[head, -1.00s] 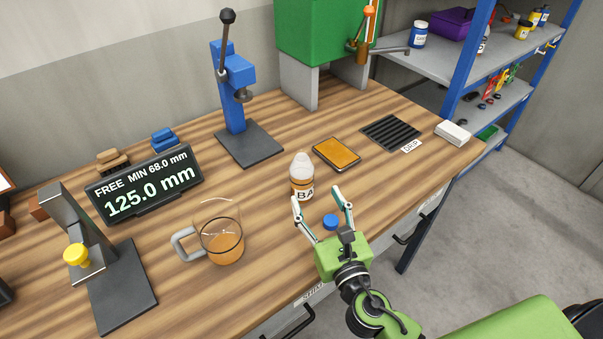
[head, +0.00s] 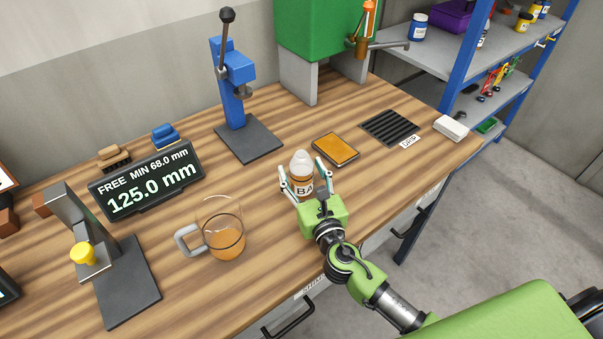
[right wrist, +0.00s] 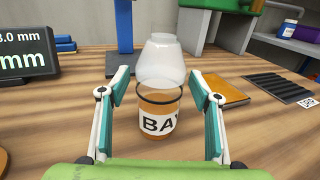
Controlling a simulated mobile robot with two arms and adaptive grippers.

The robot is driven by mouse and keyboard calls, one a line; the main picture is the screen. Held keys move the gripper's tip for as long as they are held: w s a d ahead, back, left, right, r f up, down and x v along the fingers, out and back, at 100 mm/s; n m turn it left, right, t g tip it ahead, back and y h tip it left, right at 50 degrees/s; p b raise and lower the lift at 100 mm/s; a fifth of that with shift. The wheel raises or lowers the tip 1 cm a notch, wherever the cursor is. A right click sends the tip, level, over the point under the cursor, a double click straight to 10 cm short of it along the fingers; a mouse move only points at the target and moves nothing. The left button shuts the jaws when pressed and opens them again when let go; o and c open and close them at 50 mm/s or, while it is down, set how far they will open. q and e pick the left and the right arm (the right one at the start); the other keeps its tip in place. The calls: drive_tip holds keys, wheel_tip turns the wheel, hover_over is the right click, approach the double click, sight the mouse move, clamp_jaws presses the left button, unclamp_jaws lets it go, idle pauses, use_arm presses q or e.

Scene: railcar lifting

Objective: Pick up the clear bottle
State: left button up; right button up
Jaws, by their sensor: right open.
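The clear bottle (head: 302,173) stands upright on the wooden bench, with orange contents low down and a white label reading "BA". In the right wrist view the bottle (right wrist: 160,78) stands between the two fingers, with a gap on each side. My right gripper (head: 301,177) is open around the bottle, with a finger at its left and its right; it also shows in the right wrist view (right wrist: 160,88). The bottle's lower part is partly hidden by the gripper in the head view. My left gripper is not in view.
A glass mug (head: 222,240) with orange liquid stands left of the bottle. An orange-topped pad (head: 335,149) and a black grate (head: 390,128) lie to its right. A blue press (head: 236,100) stands behind. A display (head: 147,180) reads 125.0 mm.

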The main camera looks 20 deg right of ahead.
drive_tip(key=c, duration=1.3)
drive_tip(key=shift+r, duration=0.1)
